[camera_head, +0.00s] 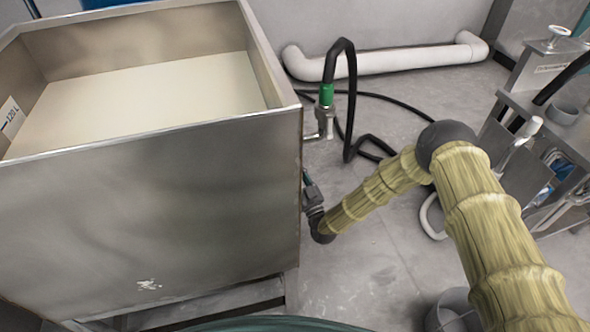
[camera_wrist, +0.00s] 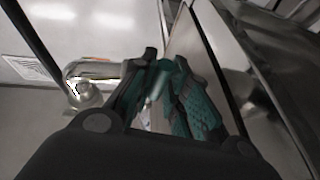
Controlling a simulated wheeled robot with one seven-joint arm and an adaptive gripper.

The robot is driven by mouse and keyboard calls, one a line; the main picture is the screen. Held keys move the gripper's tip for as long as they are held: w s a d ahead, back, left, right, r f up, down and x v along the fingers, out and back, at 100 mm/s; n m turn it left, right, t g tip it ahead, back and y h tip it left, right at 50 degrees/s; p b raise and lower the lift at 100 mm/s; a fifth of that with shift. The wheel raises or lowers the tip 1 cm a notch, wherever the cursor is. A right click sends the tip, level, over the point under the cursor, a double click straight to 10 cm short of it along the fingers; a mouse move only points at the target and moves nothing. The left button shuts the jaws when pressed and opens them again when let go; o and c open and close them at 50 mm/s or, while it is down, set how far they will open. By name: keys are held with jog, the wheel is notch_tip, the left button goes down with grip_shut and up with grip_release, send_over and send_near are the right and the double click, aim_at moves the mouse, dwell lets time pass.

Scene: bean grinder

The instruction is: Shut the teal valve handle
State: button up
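My gripper (camera_head: 312,196) is low beside the right side of the steel tank (camera_head: 150,205). In the wrist view its two dark and teal fingers (camera_wrist: 166,62) lean toward each other, with little space between the tips. A small teal piece, which may be the valve handle (camera_wrist: 163,68), shows between the tips. A pale metal piece (camera_wrist: 154,88) shows just below it. The teal on the fingers blends with this piece, so I cannot tell whether they grip it. In the head view my gripper and wrist hide most of this spot.
A silver pipe elbow (camera_wrist: 92,70) is left of the fingers. A green fitting (camera_head: 326,95) with a black hose (camera_head: 350,100) stands at the tank's right corner. A white pipe (camera_head: 390,62) runs along the wall. A metal stand (camera_head: 530,110) is at the right.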

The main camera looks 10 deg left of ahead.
jog(key=shift+o, duration=1.1)
jog(key=v, duration=1.2)
